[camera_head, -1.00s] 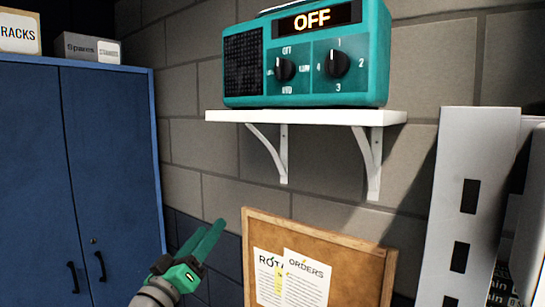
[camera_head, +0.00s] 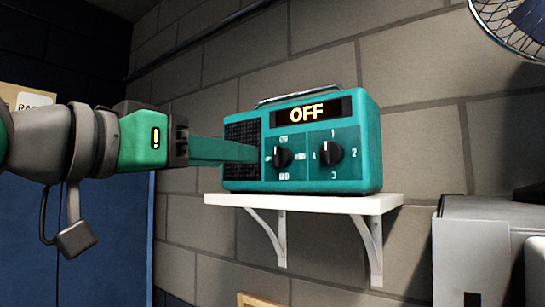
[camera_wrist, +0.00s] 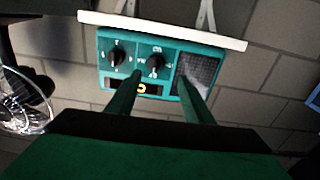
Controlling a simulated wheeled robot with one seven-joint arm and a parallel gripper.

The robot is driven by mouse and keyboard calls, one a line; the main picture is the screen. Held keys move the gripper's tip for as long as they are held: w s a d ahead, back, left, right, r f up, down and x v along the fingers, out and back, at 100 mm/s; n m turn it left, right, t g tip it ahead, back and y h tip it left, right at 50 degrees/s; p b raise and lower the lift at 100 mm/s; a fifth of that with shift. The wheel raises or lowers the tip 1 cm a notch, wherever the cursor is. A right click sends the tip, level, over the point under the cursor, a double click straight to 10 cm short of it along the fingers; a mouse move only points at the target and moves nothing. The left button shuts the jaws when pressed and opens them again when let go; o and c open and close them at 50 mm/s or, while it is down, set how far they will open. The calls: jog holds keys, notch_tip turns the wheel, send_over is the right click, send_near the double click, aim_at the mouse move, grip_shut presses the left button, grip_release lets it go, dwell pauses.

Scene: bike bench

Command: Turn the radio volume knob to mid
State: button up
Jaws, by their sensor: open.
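A teal radio (camera_head: 355,172) with a lit "OFF" display stands on a white wall shelf. Its left knob (camera_head: 281,157) has small word labels I cannot read reliably. Its right knob (camera_head: 328,153) has numbers around it. I cannot tell which is the volume knob. My gripper (camera_head: 258,153) comes in from the left at radio height, its fingers in front of the speaker grille and short of the left knob. In the upside-down wrist view, the open, empty fingers (camera_wrist: 160,83) point at the radio (camera_wrist: 108,80), with both knobs beyond them.
The white shelf (camera_head: 300,203) on two brackets lies just below the radio. A brick wall stands behind. A fan (camera_head: 515,25) is at the upper right, a grey cabinet-like box (camera_head: 480,240) at the lower right, and a blue cabinet (camera_head: 100,240) at the left.

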aim_at(275, 157)
jog(key=x, duration=0.7)
jog(key=d+x, duration=0.1)
jog(key=x, duration=0.2)
jog(key=shift+s+d+r, duration=0.1)
jog(key=shift+s+r, duration=0.05)
jog(key=shift+r, duration=0.15)
jog(key=shift+d, duration=0.1)
jog(key=c, duration=1)
